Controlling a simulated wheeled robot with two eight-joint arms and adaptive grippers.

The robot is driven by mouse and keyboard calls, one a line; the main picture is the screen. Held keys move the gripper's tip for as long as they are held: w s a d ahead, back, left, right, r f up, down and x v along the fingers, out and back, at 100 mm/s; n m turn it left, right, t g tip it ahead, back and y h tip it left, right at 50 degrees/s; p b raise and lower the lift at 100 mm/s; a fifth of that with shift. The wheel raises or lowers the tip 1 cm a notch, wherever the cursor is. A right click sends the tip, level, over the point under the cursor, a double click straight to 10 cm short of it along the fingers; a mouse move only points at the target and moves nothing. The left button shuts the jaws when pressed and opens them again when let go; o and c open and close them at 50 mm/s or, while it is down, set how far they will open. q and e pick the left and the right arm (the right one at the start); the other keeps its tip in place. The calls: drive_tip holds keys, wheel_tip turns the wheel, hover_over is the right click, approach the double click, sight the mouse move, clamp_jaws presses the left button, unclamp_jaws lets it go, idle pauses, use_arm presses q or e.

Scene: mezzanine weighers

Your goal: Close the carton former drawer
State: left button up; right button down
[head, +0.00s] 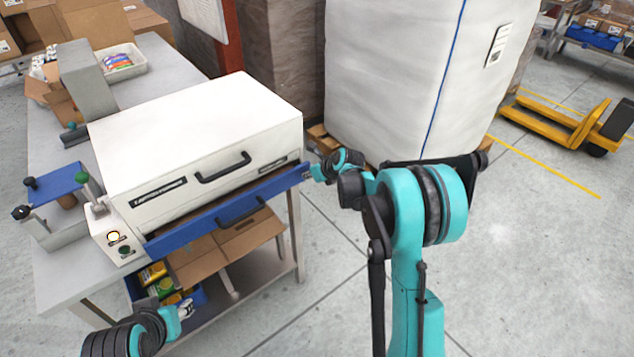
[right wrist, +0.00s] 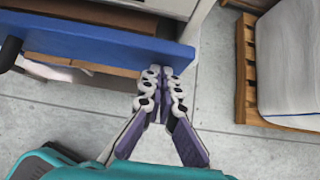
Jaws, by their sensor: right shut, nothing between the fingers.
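The carton former (head: 200,140) is a white box-shaped machine on a grey bench, with a black handle on its cover. Its drawer has a long blue front (head: 228,212) with a dark handle, low on the machine's near side. The blue front stands a little out from the white body; how far is hard to tell. My right gripper (head: 309,174) is shut and empty at the right end of the blue front. In the right wrist view its fingertips (right wrist: 165,75) are at the face of the blue front (right wrist: 110,40), seemingly touching. My left gripper (head: 185,310) is low at left, away from the drawer; its fingers are unclear.
A control box (head: 116,238) with buttons adjoins the drawer's left end. Open cardboard cartons (head: 240,240) and a blue bin lie on the shelf below. A wrapped pallet load (head: 400,75) stands behind my right arm. Floor at right is clear up to a yellow pallet truck (head: 550,120).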

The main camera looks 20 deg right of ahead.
sight(304, 168)
drive_tip(key=w, duration=0.1)
drive_tip(key=w+a, duration=0.1)
drive_tip(key=shift+w, duration=0.35)
use_arm(q)
drive_tip(key=shift+r, duration=0.1)
use_arm(e)
drive_tip(key=shift+w+r, duration=0.1)
drive_tip(key=shift+w, duration=0.05)
drive_tip(key=shift+r, duration=0.1)
